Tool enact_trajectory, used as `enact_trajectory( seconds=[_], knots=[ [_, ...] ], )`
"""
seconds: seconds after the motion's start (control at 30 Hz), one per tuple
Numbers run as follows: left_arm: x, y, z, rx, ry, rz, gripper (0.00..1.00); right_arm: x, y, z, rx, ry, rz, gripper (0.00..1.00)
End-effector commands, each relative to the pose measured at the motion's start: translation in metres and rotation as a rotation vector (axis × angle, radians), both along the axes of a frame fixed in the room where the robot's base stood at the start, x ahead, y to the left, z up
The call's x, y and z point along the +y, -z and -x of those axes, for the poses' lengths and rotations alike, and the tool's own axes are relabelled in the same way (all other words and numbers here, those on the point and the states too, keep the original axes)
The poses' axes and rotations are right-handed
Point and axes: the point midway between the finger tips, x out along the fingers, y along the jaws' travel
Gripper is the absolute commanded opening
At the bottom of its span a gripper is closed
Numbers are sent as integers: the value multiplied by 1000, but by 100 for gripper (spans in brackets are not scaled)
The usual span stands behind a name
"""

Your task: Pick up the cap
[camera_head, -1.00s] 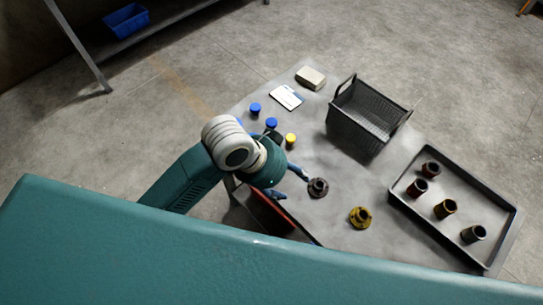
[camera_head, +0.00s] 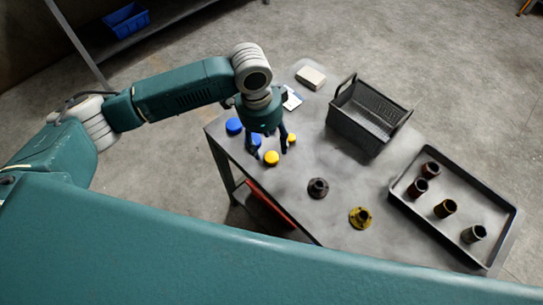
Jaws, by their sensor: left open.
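Several small round caps sit at the left part of the grey table. One blue cap (camera_head: 234,126) is near the table's left edge, and a second blue cap (camera_head: 256,140) shows beside my gripper's finger. A yellow cap (camera_head: 271,158) lies just in front of the fingers, and another yellow cap (camera_head: 292,138) is right of them. My left gripper (camera_head: 268,151) is open, points down over this group and holds nothing that I can see. Its body hides part of the table behind it. I cannot tell if a finger touches a cap. My right gripper is out of view.
A dark flange (camera_head: 318,188) and a yellow flange (camera_head: 361,217) stand mid-table. A black basket (camera_head: 366,121) is at the back, beside a pale box (camera_head: 311,77) and a partly covered card (camera_head: 293,98). A tray (camera_head: 398,204) at right holds several pipe pieces.

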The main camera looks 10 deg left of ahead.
Motion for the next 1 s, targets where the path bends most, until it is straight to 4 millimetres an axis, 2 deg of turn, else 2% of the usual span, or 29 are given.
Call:
enact_trajectory(
  seconds=[0.23,0.5,0.77,0.8,0.97,1.0],
  knots=[
    [-2,21,0,2,-1,-1,54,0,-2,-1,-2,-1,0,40],
    [-5,58,-2,0,0,-1,54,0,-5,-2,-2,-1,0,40],
    [-6,62,-3,-2,1,0,54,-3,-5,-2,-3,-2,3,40],
    [-6,62,-3,-1,1,0,52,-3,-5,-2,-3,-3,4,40],
    [-6,62,-3,-2,1,0,20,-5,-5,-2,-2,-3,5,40],
    [-6,62,-3,-2,1,0,19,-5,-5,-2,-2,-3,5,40]
  ],
)
